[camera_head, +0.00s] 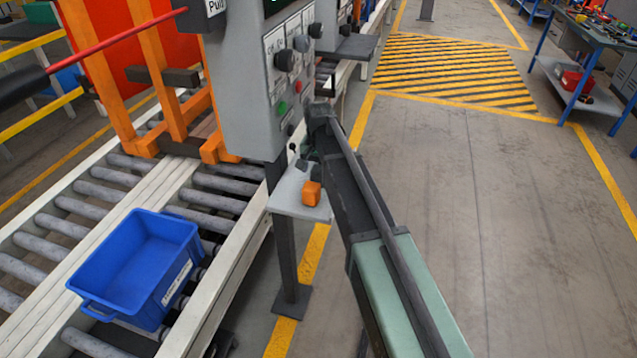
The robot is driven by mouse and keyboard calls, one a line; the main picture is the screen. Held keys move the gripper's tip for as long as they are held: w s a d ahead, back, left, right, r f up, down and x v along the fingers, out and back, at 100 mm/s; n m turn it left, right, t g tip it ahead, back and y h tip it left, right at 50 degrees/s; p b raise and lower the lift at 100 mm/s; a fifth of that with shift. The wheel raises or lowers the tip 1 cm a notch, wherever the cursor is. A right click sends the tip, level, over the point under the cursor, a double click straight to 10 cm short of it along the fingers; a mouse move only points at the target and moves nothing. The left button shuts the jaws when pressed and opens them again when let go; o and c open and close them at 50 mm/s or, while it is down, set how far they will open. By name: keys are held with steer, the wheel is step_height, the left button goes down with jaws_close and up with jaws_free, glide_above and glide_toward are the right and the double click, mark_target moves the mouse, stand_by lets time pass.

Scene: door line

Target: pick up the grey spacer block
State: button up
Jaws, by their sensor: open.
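My arm reaches up from the bottom right toward the control panel. My gripper (302,160), small and dark in this view, is at its far end, in front of the panel's lower part and above a small grey shelf (290,206). The gripper is open; no block shows between its fingers. I cannot make out the grey spacer block. My arm covers the right part of the shelf, and what lies behind it is hidden. An orange block (311,193) sits on the shelf, just below the gripper and beside my arm.
The grey control panel (262,75) with knobs and buttons stands close behind the gripper. A blue bin (128,262) sits on the roller conveyor (215,200) at left. A workbench (590,40) stands far right. The floor right of my arm is clear.

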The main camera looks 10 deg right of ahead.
mark_target(318, 177)
step_height(318, 177, down, 4)
steer(key=b, duration=0.2)
steer(key=shift+b, duration=0.3)
steer(key=shift+r, duration=0.2)
steer(key=shift+c, duration=0.3)
steer(key=c, duration=1)
steer(key=shift+o, duration=0.2)
steer(key=shift+p, duration=0.3)
steer(key=shift+r+p, duration=0.6)
step_height(318, 177, up, 3)
steer(key=p, duration=0.3)
steer(key=s+d, duration=0.4)
steer(key=d, duration=0.3)
steer(key=s+d, duration=0.4)
steer(key=d, duration=0.4)
steer(key=shift+s+d+f+b, duration=0.3)
steer(key=shift+s+f+b, duration=0.1)
